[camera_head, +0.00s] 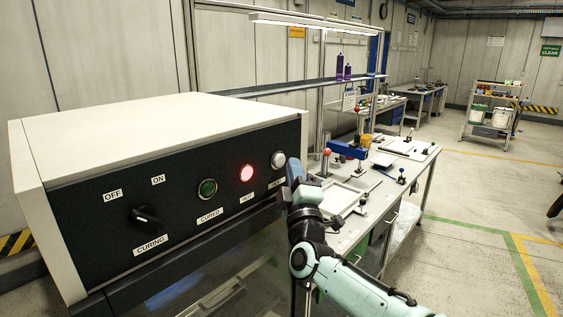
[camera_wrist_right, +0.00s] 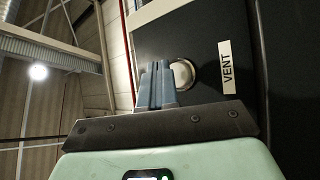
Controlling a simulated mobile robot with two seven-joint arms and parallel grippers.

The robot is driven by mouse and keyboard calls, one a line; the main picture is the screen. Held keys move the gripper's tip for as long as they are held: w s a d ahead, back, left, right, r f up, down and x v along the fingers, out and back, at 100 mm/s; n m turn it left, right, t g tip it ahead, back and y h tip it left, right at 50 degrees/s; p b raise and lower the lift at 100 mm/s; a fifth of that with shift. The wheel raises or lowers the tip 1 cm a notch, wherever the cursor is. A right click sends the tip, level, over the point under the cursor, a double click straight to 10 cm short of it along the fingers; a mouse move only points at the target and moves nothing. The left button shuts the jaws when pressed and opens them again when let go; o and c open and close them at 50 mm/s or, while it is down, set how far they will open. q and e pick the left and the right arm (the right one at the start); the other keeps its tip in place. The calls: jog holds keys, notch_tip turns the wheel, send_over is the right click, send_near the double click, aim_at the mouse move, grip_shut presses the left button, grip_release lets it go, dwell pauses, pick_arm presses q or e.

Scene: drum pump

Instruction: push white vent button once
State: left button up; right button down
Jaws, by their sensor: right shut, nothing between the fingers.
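The white vent button (camera_head: 278,160) sits at the right end of the black control panel (camera_head: 75,215). It is round with a metal rim and also shows in the right wrist view (camera_wrist_right: 183,73), beside the VENT label (camera_wrist_right: 227,67). My right gripper (camera_head: 293,165) is just right of the button in the head view. In the right wrist view its closed blue-grey fingers (camera_wrist_right: 157,75) overlap the button's left edge. They hold nothing. I cannot tell whether they touch the button. My left gripper is not in view.
A workbench (camera_head: 345,235) with fixtures stands behind my right arm. The floor at the right is mostly clear.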

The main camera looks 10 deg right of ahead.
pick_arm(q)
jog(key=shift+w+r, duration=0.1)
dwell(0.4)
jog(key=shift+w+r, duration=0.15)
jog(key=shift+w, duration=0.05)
pick_arm(e)
jog(key=shift+w+a, duration=0.3)
jog(key=shift+w, duration=0.1)
pick_arm(q)
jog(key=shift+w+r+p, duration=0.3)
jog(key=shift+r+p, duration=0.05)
jog(key=shift+p, duration=0.1)
pick_arm(e)
jog(key=shift+w+a, duration=0.3)
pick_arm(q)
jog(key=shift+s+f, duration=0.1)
pick_arm(e)
jog(key=shift+d, duration=0.1)
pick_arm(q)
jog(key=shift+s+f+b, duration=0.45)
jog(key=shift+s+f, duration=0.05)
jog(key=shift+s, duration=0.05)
pick_arm(e)
jog(key=shift+s+d, duration=0.45)
jog(key=shift+s, duration=0.3)
